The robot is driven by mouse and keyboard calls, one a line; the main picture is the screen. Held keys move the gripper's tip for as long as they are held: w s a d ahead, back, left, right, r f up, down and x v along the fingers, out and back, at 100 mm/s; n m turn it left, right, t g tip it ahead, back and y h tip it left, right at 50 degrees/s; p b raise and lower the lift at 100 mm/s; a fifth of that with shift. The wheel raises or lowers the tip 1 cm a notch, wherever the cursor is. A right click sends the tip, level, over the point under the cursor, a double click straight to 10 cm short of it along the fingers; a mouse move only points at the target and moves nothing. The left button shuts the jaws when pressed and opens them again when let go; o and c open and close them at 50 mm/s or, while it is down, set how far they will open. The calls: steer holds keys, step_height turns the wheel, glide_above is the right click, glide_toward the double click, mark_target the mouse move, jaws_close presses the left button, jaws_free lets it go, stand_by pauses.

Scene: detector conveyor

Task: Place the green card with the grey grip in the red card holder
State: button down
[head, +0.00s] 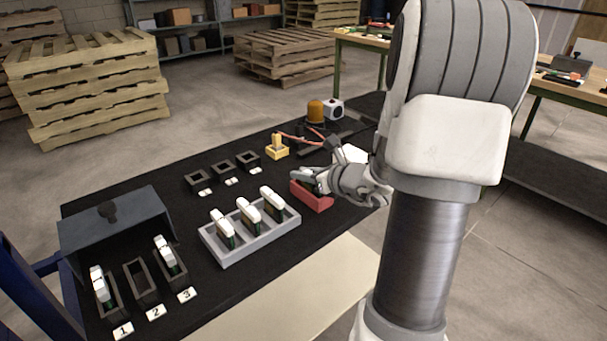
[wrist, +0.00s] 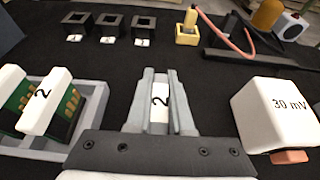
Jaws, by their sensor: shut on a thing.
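My gripper (head: 307,177) is shut on a card (wrist: 160,98) whose pale grip is marked 2. In the wrist view the grip shows between the two fingers of my gripper (wrist: 164,92); its board is hidden below. The red card holder (head: 314,199) is directly below my fingers in the head view, in front of the measuring box. The card's lower end looks over or inside the holder; I cannot tell how deep it sits. The holder's opening is mostly hidden by my gripper.
A grey tray (head: 222,259) with several white-gripped green cards stands left of the holder. The white 30 mV box (wrist: 281,113) is close on the right. Black sockets (head: 222,168) and a yellow block (head: 277,148) lie behind. Numbered slots (head: 141,284) are at the front left.

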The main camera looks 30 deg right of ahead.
steer(key=c, duration=0.8)
jaws_free()
steer(key=shift+r+p, duration=0.15)
steer(key=shift+p, duration=0.15)
steer(key=p+v, duration=0.3)
steer(key=v, duration=0.9)
